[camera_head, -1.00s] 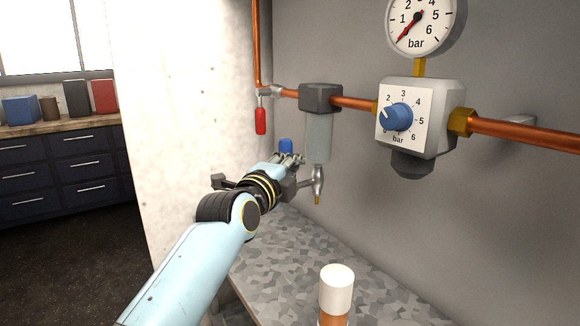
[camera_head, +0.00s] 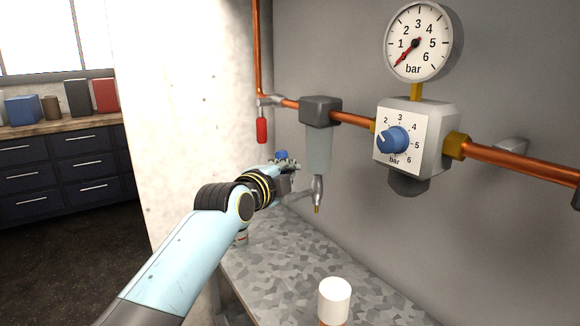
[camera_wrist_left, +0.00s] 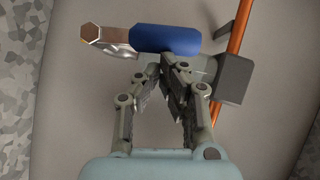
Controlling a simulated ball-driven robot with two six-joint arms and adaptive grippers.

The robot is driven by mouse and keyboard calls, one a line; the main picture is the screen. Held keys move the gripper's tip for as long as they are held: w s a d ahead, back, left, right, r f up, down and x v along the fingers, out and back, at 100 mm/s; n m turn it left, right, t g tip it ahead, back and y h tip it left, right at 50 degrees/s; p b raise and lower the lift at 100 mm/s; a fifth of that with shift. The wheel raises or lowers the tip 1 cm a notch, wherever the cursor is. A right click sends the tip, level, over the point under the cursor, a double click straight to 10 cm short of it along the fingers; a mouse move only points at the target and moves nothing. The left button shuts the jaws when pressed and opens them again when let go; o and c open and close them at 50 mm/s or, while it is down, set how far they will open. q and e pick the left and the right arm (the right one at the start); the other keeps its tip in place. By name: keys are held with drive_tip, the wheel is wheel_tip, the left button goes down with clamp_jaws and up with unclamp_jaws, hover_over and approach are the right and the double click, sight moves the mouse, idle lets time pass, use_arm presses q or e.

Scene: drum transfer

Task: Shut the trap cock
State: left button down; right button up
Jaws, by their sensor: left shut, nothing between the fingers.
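The trap cock (camera_head: 317,190) hangs under the grey trap bowl (camera_head: 319,155) on the copper pipe. Its blue lever (camera_head: 281,154) shows just past my left gripper (camera_head: 290,166) in the head view. In the left wrist view the blue lever (camera_wrist_left: 166,38) lies crosswise, right of the cock's metal body with its hexagonal brass end (camera_wrist_left: 108,40). My left gripper (camera_wrist_left: 172,66) is shut and empty, its fingertips at the lever's lower edge. I cannot tell whether they touch it. My right gripper is not in view.
A red valve handle (camera_head: 262,130) hangs left of the trap. The regulator with blue knob (camera_head: 392,140) and pressure gauge (camera_head: 417,42) are on the right. A white-capped container (camera_head: 334,300) stands on the mottled bench top (camera_head: 275,255). A pale wall (camera_head: 185,90) stands close on the left.

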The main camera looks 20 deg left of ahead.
use_arm(q)
drive_tip(key=w+a+f+n+g+h+b, duration=0.3)
drive_tip(key=w+a+n+g+h+b, duration=0.1)
drive_tip(key=w+a+n+g, duration=0.2)
drive_tip(key=shift+w+a+f+n+g+h, duration=0.2)
drive_tip(key=shift+a+f+n+g+h, duration=0.3)
drive_tip(key=shift+a+n, duration=0.75)
drive_tip(key=shift+r, duration=0.15)
drive_tip(key=shift+d, duration=0.1)
